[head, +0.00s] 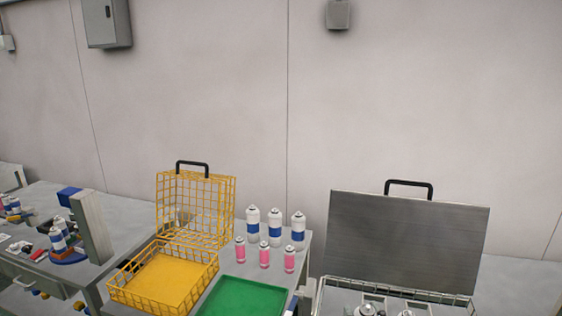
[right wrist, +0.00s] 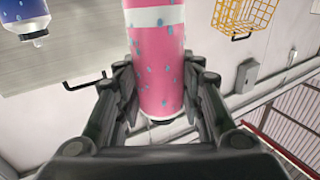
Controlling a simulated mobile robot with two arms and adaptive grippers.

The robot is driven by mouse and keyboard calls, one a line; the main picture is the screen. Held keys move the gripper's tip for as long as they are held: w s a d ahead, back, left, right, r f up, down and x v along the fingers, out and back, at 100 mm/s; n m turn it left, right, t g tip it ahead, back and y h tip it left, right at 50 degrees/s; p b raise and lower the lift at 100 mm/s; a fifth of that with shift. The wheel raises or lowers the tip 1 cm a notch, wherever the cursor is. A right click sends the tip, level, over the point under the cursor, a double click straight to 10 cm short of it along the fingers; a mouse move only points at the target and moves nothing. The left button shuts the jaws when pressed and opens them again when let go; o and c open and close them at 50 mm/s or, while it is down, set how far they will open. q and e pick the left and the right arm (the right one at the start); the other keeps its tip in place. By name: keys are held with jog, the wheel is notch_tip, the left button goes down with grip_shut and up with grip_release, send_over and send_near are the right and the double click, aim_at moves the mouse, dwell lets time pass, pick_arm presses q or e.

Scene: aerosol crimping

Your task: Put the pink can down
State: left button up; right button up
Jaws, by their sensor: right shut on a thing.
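In the right wrist view a pink can (right wrist: 156,65) with a white band and bluish specks stands between the fingers of my right gripper (right wrist: 160,80). The gripper is shut on it, with a finger on each side. The can's upper part is cut off by the frame edge. In the head view several small pink cans (head: 264,255) stand in a row on the grey table beside the green tray (head: 243,300). Neither gripper shows in the head view, and my left gripper is in no view.
White-and-blue cans (head: 274,228) stand behind the pink row. A yellow wire basket (head: 205,262) with its lid raised is left of the tray. An open grey case (head: 400,245) with can tops inside stands at right. In the wrist view a white-and-blue can (right wrist: 30,22) is at upper left.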

jog(key=s+d+f+h, duration=0.1)
jog(key=s, duration=0.5)
jog(key=s+d+f+m+h, duration=0.1)
jog(key=s, duration=0.5)
jog(key=shift+s+d+f+m+h, duration=0.25)
jog(key=shift+d+f+m+h, duration=0.05)
jog(key=shift+d+f+h, duration=0.1)
